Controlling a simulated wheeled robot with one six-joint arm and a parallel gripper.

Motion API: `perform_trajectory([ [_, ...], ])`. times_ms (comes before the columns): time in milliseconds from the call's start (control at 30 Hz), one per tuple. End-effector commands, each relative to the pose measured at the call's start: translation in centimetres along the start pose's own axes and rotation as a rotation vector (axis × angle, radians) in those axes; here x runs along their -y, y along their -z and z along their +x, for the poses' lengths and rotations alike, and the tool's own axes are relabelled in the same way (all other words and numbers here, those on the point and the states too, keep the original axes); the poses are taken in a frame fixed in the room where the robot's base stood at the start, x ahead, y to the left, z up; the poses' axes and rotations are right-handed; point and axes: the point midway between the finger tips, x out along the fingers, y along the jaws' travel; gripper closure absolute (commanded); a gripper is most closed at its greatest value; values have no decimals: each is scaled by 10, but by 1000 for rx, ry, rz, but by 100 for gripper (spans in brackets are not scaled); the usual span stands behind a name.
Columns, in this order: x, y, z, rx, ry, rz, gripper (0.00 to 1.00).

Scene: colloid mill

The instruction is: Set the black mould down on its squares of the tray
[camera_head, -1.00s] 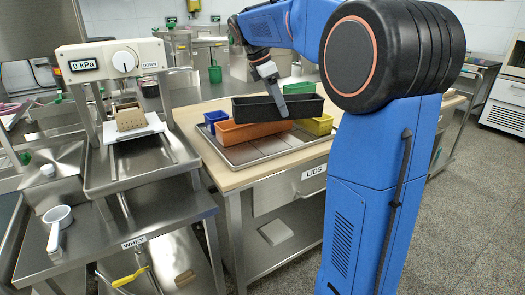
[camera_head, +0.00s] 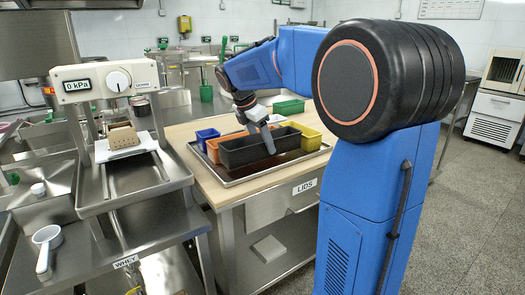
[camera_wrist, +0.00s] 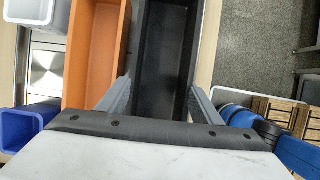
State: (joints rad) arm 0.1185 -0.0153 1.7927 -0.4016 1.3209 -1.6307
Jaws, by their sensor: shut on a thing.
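The long black mould (camera_head: 248,151) is over the front part of the metal tray (camera_head: 225,184), low and roughly level. I cannot tell whether its underside touches the tray. My gripper (camera_head: 266,143) comes down from above and is shut on the mould. In the wrist view the black mould (camera_wrist: 163,60) lies between my two fingers (camera_wrist: 160,100). The orange mould (camera_head: 215,147) is right behind it, partly hidden; in the wrist view it runs close alongside on the left (camera_wrist: 97,55). The tray squares under the black mould are hidden or dark.
A blue mould (camera_head: 205,136) stands at the tray's left and a yellow mould (camera_head: 309,140) at its right. A green mould (camera_head: 290,107) is behind on the wooden table. A steel bench with a pressure gauge unit (camera_head: 105,82) is at the left.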

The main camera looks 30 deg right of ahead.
Motion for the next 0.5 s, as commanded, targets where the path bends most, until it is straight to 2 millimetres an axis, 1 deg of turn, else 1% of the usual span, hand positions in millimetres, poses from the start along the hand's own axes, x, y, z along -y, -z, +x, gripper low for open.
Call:
perform_trajectory([
  [100, 0, 6, 15, 0, 3, -2, 73],
  [200, 0, 10, 25, 0, 2, -2, 73],
  [267, 0, 12, 28, 0, 2, -1, 73],
  [500, 0, 12, 28, 0, 1, 0, 73],
])
